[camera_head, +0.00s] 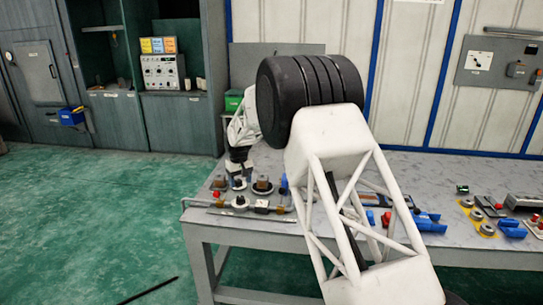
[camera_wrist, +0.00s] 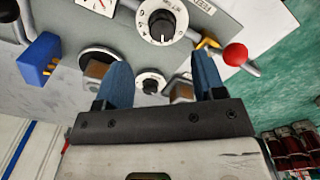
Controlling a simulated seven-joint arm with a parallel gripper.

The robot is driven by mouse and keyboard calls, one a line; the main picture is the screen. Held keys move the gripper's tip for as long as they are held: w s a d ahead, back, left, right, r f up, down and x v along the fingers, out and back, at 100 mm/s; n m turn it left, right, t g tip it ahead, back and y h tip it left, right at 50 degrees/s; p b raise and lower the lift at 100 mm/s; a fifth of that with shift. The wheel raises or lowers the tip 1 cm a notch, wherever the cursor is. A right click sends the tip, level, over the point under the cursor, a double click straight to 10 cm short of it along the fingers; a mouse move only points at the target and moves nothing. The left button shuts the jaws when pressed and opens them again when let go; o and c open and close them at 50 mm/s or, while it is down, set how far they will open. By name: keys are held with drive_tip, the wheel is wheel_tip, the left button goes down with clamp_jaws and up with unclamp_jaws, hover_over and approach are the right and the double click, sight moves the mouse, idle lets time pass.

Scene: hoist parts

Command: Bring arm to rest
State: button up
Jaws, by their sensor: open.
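My gripper (camera_head: 239,175) is low over the left part of the grey workbench (camera_head: 330,255), above a panel with dials. In the wrist view my gripper (camera_wrist: 162,78) has two blue fingers spread apart, with nothing held between them. A small dial knob (camera_wrist: 151,84) shows in the gap, and a brown block on a round base (camera_wrist: 98,68) shows beside the left finger. Another brown block (camera_wrist: 181,92) is partly hidden by the right finger. My white arm reaches across the bench and hides part of its middle.
A larger black dial knob (camera_wrist: 161,27), a red ball lever (camera_wrist: 236,54) and a blue block (camera_wrist: 40,58) surround the gripper. Blue parts (camera_head: 429,222) and round fittings (camera_head: 488,229) lie farther right. A green bin (camera_head: 233,100) stands behind. Open green floor (camera_head: 90,225) lies left.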

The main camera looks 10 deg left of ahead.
drive_tip(key=s+d+r+m, duration=0.1)
drive_tip(key=s+d+r, duration=0.65)
drive_tip(key=d, duration=0.25)
drive_tip(key=s+d+r+m+t, duration=0.1)
drive_tip(key=s+d+r+m, duration=0.1)
drive_tip(key=s+d+r, duration=0.65)
drive_tip(key=s+d+r+m, duration=0.1)
drive_tip(key=s+d+r, duration=0.6)
drive_tip(key=d, duration=0.5)
drive_tip(key=s+d+m+t, duration=0.1)
drive_tip(key=s+d, duration=0.4)
drive_tip(key=s, duration=0.4)
drive_tip(key=s+d+m, duration=0.1)
drive_tip(key=s+d, duration=0.4)
drive_tip(key=s, duration=0.5)
drive_tip(key=s+d+f+m, duration=0.1)
drive_tip(key=s+d+f, duration=0.1)
drive_tip(key=s, duration=0.7)
drive_tip(key=s+d+f+m, duration=0.1)
drive_tip(key=s+d, duration=0.3)
drive_tip(key=s, duration=0.5)
drive_tip(key=shift+f+t, duration=0.3)
drive_tip(key=shift+f, duration=0.3)
